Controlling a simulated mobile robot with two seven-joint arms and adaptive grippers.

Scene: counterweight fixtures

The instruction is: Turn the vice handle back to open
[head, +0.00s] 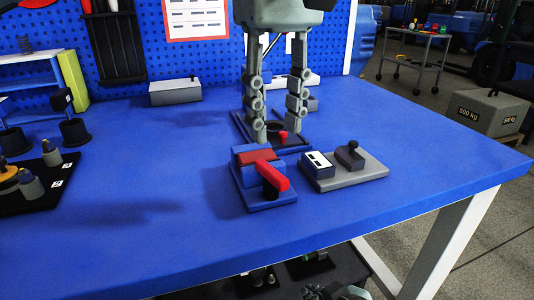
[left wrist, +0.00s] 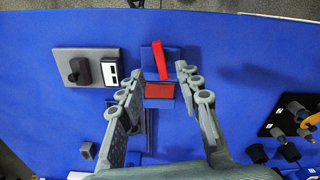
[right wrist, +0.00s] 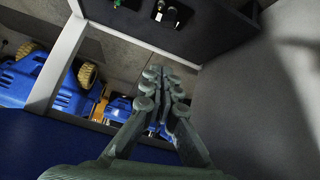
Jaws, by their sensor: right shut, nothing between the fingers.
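The blue vice (head: 247,182) stands on the table, with a dark red jaw face (head: 256,156) and a bright red bar handle (head: 274,177) on its near side. The handle points from the jaws toward the table's near edge, slightly slanted. In the left wrist view, the handle (left wrist: 160,60) lies beyond the red jaw face (left wrist: 160,91). My left gripper (head: 275,122) points down with fingers wide apart and empty, behind the vice in the head view. My right gripper (right wrist: 164,78) is shut and empty, seen only in the right wrist view, away from the vice.
A grey plate (head: 358,174) with a black lever and a white-labelled block sits close right of the vice. A black fixture with a red knob (head: 283,135) stands behind it. A dark tray (head: 40,188) is at the left.

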